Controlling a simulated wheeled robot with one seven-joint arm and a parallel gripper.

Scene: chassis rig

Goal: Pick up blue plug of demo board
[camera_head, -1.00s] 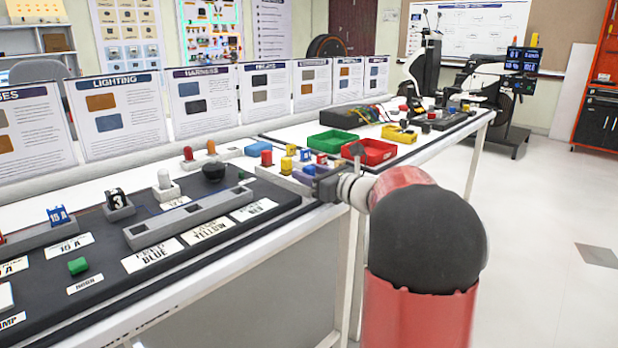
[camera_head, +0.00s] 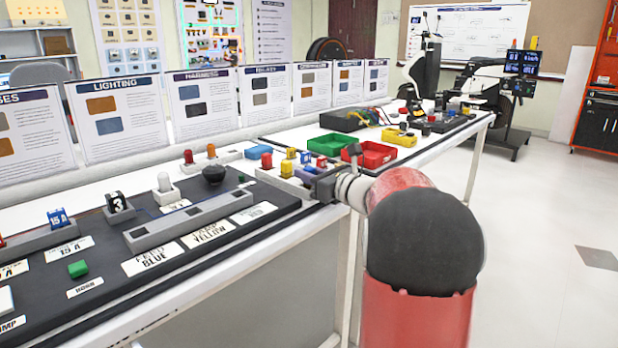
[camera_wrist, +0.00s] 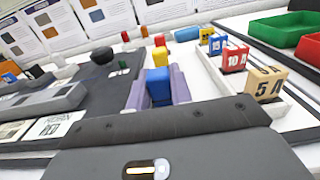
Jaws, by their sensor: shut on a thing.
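The blue plug (camera_wrist: 158,86) stands between the two lavender fingers of my gripper (camera_wrist: 160,90) in the wrist view. The fingers are shut on it from both sides. A yellow plug (camera_wrist: 160,57) shows just beyond it. In the head view my gripper (camera_head: 305,174) is at the right end of the black demo board (camera_head: 230,220), and the blue plug (camera_head: 311,170) is a small patch by the fingers. The plug's lower end is hidden, so I cannot tell whether it is clear of what is below.
A white holder (camera_wrist: 225,80) with several numbered fuse blocks is right of my fingers. A red plug (camera_head: 266,160) and a black knob (camera_head: 214,174) stand nearby. Green (camera_head: 334,146) and red (camera_head: 377,158) bins lie beyond. Upright info cards (camera_head: 208,104) line the back. Floor at right is clear.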

